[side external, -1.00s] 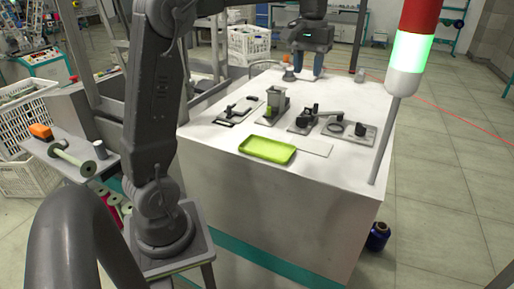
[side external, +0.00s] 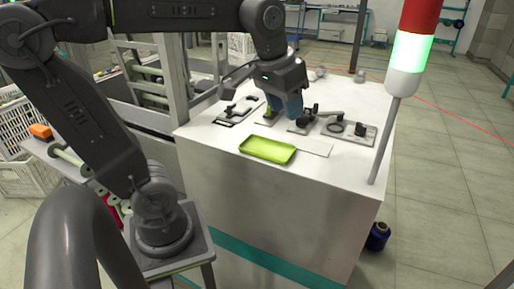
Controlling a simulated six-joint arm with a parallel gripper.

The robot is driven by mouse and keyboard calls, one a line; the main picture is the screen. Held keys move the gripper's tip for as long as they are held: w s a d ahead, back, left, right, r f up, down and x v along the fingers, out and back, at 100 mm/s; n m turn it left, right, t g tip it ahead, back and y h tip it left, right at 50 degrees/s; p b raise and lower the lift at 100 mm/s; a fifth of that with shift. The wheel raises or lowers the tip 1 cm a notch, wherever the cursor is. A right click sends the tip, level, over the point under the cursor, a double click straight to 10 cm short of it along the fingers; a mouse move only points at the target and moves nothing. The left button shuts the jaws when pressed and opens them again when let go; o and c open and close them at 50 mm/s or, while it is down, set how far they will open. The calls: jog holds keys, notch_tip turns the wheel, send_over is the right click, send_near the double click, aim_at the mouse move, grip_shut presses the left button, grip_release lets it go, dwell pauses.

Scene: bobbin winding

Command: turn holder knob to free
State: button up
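My gripper (side external: 289,106), with blue fingers, points down over the white table, at the row of small fixtures. Its fingers cover most of the upright metal holder there. A bit of green (side external: 268,112) and part of the holder's base plate (side external: 262,121) show to the left of the fingers. Just right of the fingers is a plate with a black knob-like part and an arm (side external: 318,113). I cannot tell whether the fingers touch the holder or a knob, or whether they are open or shut.
A green tray (side external: 268,149) lies at the table's front, beside a flat white sheet (side external: 315,147). A fixture with a black handle (side external: 237,109) is at left, and a plate with a black block (side external: 361,130) at right. A signal lamp (side external: 409,55) stands at the right edge.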

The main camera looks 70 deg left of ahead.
jog(key=s+d+f+m+t, duration=0.2)
jog(key=s+d+f+m, duration=0.1)
jog(key=s+f, duration=0.3)
jog(key=shift+s+d+h, duration=0.3)
jog(key=shift+s+d, duration=0.2)
jog(key=shift+s, duration=0.25)
jog(key=shift+f, duration=0.1)
